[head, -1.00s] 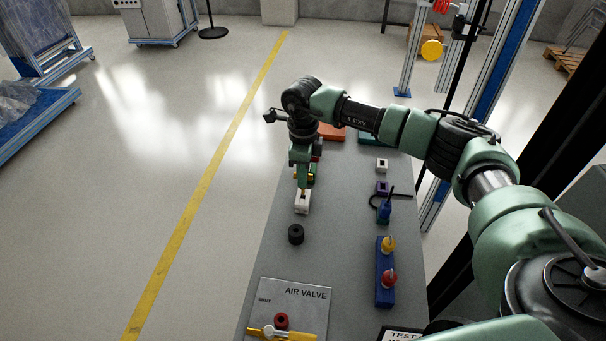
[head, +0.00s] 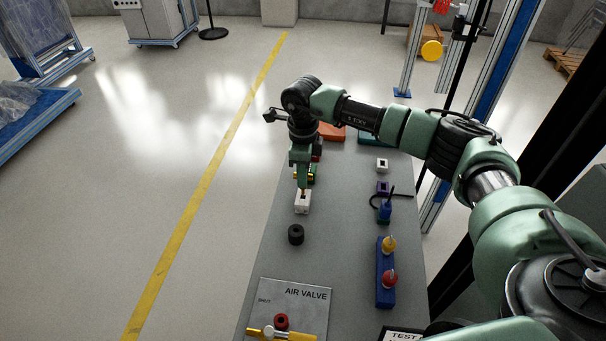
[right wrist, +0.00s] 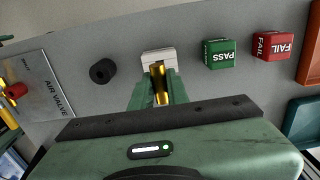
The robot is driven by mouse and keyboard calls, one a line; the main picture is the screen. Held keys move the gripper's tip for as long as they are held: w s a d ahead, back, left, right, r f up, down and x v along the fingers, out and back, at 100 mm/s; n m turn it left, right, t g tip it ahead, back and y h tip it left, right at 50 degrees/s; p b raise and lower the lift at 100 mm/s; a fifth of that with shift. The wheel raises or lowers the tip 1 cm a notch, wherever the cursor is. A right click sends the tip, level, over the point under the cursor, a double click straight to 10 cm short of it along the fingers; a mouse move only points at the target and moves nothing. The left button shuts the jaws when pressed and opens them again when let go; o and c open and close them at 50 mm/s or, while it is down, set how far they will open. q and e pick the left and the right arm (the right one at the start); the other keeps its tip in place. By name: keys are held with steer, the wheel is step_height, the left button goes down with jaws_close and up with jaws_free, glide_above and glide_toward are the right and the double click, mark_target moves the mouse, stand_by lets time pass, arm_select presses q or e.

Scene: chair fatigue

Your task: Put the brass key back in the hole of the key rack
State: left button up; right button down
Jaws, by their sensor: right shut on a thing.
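My right gripper (head: 303,185) is over the white key rack block (head: 302,206) on the grey bench, pointing down. It is shut on the brass key (right wrist: 159,88), which shows between the green fingers in the right wrist view. The white block (right wrist: 157,57) lies just beyond the fingertips there. In the head view the key's lower end meets the top of the block; how deep it is in the hole is hidden. My left gripper is not in view.
A black round piece (head: 296,234) stands in front of the block, and the air valve panel (head: 310,311) is nearer. Green PASS (right wrist: 219,54) and red FAIL (right wrist: 272,46) cubes stand beside the block. A blue base with knobs (head: 385,294) is on the right.

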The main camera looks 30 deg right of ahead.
steer(key=shift+f, duration=0.15)
steer(key=shift+f+b, duration=0.35)
steer(key=shift+f+b, duration=1.2)
steer(key=shift+f, duration=0.35)
steer(key=c, duration=1.3)
jaws_free()
steer(key=shift+r, duration=0.15)
step_height(320, 180, up, 6)
steer(key=shift+r+b, duration=0.15)
steer(key=shift+b, duration=0.55)
steer(key=shift+r, duration=0.65)
